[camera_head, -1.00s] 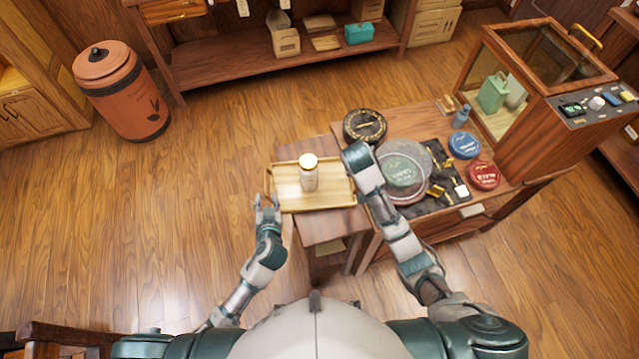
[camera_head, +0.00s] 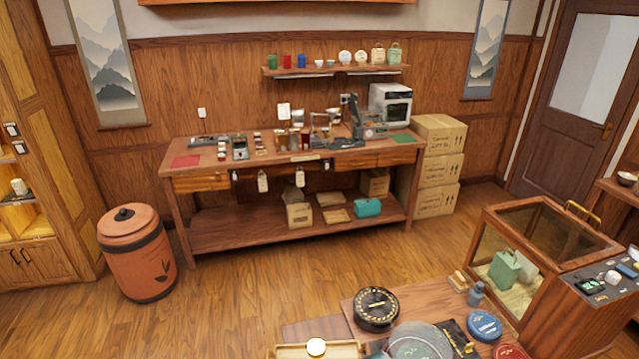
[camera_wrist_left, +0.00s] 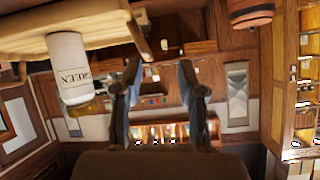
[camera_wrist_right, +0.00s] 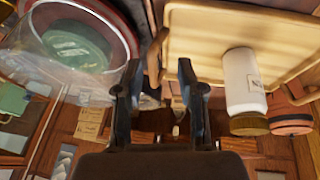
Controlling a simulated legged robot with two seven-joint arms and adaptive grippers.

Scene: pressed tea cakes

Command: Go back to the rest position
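The wooden tray (camera_head: 345,348) is cut off at the bottom of the head view, with the pale lid of a canister (camera_head: 316,347) on it. The left wrist view shows the white canister (camera_wrist_left: 68,65), labelled GREEN, upside down in the picture on the tray (camera_wrist_left: 110,20). My left gripper (camera_wrist_left: 160,85) is open and empty beside the tray. The right wrist view also shows the canister (camera_wrist_right: 241,80) and tray (camera_wrist_right: 200,40). My right gripper (camera_wrist_right: 160,85) is open and empty, near a tray handle (camera_wrist_right: 155,58). Neither gripper shows clearly in the head view.
A side table bears a round black tin (camera_head: 376,308), a clear-covered green disc (camera_head: 415,345) and a blue tin (camera_head: 484,326). A glass cabinet (camera_head: 535,240) stands right. A workbench (camera_head: 300,165) stands at the back and an orange bin (camera_head: 137,255) left. The floor (camera_head: 250,285) between is clear.

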